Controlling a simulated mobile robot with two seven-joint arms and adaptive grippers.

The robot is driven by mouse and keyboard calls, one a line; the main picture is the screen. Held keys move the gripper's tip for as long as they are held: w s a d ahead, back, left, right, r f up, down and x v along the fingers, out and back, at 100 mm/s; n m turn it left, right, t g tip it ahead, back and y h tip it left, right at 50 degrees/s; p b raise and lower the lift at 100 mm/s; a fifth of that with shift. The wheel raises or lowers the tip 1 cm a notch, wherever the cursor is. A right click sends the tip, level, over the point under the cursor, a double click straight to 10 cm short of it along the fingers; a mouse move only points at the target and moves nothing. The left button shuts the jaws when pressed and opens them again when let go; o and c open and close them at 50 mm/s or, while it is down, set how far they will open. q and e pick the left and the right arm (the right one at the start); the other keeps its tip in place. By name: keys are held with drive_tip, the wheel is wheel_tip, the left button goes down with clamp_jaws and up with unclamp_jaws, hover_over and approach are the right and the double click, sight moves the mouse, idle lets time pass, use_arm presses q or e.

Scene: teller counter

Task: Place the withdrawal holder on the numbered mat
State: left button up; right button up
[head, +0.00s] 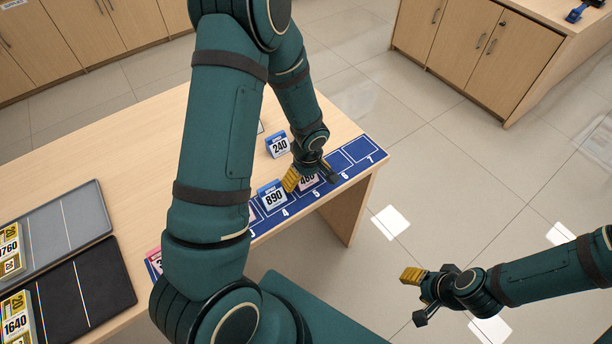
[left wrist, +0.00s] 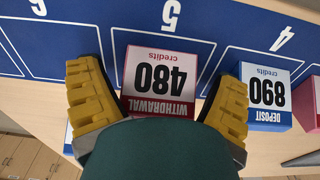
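In the left wrist view the left gripper (left wrist: 158,100) is open, with a gap clear at the right finger; contact at the left finger is unclear. My right gripper (head: 416,297) is open and empty over the floor at the right.
The blue deposit holder 890 (head: 271,197) stands at slot 4, close beside. A blue 240 holder (head: 278,145) stands on the counter behind the mat. Slots 6 and 7 are empty. A grey tray (head: 85,215) and a black tray (head: 100,285) lie at left with yellow holders.

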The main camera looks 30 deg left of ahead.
sight(308, 181)
use_arm(q)
drive_tip(key=shift+r, duration=0.15)
wheel_tip(308, 181, up, 12)
drive_tip(key=p, duration=0.3)
drive_tip(key=s+d+f+m+h, duration=0.2)
drive_tip(key=s+d+f+m, duration=0.3)
drive_tip(key=d+f+m, duration=0.1)
drive_tip(key=s+d+f+m+t+h, duration=0.1)
drive_tip(key=s+d+f+m, duration=0.4)
drive_tip(key=d, duration=0.6)
wheel_tip(308, 181, down, 3)
drive_tip(key=shift+s+d+r+m+h, duration=0.15)
drive_tip(key=shift+s+d+m+h, duration=0.2)
drive_tip(key=shift+h, duration=0.55)
